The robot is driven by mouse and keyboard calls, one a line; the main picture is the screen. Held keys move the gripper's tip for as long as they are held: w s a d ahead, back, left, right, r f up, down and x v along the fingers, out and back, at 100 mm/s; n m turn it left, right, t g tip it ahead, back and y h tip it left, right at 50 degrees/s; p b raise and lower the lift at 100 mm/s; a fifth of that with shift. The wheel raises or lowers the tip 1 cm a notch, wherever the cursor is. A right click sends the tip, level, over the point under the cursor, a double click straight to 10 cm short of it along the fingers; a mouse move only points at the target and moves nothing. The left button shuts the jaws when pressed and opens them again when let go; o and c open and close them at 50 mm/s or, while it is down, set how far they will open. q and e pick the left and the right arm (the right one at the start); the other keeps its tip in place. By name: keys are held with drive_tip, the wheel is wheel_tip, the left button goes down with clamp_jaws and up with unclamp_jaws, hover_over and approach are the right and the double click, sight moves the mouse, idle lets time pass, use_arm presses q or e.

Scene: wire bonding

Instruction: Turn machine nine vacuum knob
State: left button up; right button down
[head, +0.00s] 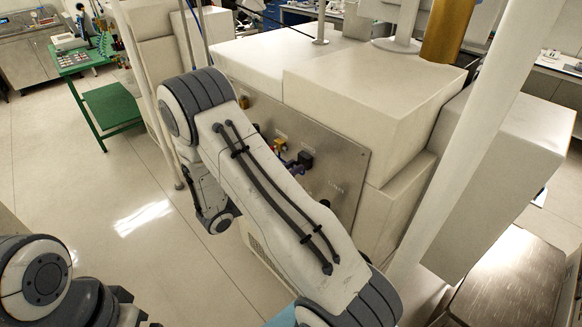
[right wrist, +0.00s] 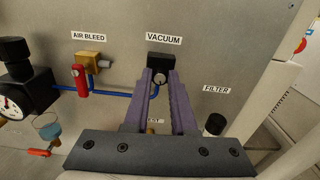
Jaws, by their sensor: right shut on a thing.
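The vacuum knob (right wrist: 160,78) is a small grey knob on a black block (right wrist: 160,61) under the VACUUM label, on the machine's metal panel (right wrist: 225,50). In the right wrist view, the purple fingers of my right gripper (right wrist: 159,84) reach up to the knob and are shut on it, one on each side. The fingers cover part of the knob and the blue tube near it. In the head view the panel (head: 345,160) shows behind my right arm, which hides most of the gripper.
Beside the vacuum block are a brass air bleed valve with a red handle (right wrist: 81,82), a gauge (right wrist: 12,108) and a black filter knob (right wrist: 215,124). In the head view, a pale post (head: 470,150) stands right of the panel. Open floor (head: 90,170) lies left.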

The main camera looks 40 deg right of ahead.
drive_tip(key=shift+n, duration=0.3)
drive_tip(key=c, duration=0.7)
unclamp_jaws()
drive_tip(key=shift+c, duration=0.2)
drive_tip(key=shift+a, duration=0.1)
drive_tip(key=shift+a, duration=0.3)
drive_tip(key=a+b, duration=0.3)
drive_tip(key=a, duration=0.6)
drive_tip(key=shift+s+a+b, duration=0.35)
drive_tip(key=shift+s, duration=0.05)
